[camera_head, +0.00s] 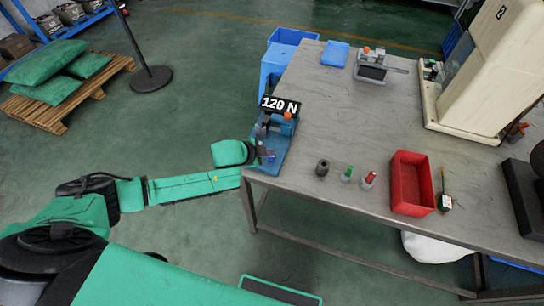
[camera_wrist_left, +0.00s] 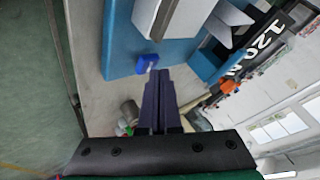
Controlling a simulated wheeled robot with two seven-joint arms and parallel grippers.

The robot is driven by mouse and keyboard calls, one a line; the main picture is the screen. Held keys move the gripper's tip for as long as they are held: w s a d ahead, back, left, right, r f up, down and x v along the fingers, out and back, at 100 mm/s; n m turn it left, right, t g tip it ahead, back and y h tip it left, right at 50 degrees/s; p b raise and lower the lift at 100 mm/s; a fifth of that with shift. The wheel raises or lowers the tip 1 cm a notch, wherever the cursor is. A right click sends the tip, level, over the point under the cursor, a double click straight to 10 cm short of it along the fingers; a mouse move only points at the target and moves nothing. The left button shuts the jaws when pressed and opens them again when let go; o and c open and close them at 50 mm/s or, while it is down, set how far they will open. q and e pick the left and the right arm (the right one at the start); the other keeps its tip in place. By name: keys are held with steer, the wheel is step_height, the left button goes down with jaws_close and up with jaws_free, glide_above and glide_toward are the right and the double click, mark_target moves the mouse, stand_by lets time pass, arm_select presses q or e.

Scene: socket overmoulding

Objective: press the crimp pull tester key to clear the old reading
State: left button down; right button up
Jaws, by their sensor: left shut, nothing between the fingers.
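The crimp pull tester (camera_head: 280,142) is a blue device at the left edge of the grey table, with a black sign reading 120 N (camera_head: 280,104) above it. The tester's blue base also shows in the left wrist view (camera_wrist_left: 118,45). My left gripper (camera_head: 261,152) is beside the tester's near left side. In the left wrist view its dark fingers (camera_wrist_left: 160,76) are shut and empty, with their tips close to the key; whether they touch it I cannot tell. My right gripper is out of view.
On the table (camera_head: 340,110) are a dark cylinder (camera_head: 322,168), green and red-topped small items (camera_head: 347,173), a red tray (camera_head: 411,184), and a small fixture (camera_head: 371,66). A large cream machine (camera_head: 489,70) stands at right. The table's middle is clear.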

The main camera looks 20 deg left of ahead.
mark_target(269, 159)
arm_select(q)
steer(key=shift+f+b, duration=0.3)
steer(key=shift+f, duration=0.25)
stand_by(0.6)
steer(key=shift+r, duration=0.15)
steer(key=shift+r+p, duration=0.8)
steer(key=shift+p, duration=0.25)
step_height(269, 159, up, 5)
steer(key=p, duration=0.5)
steer(key=shift+r+p, duration=0.15)
steer(key=shift+p, duration=0.15)
steer(key=shift+d, duration=0.1)
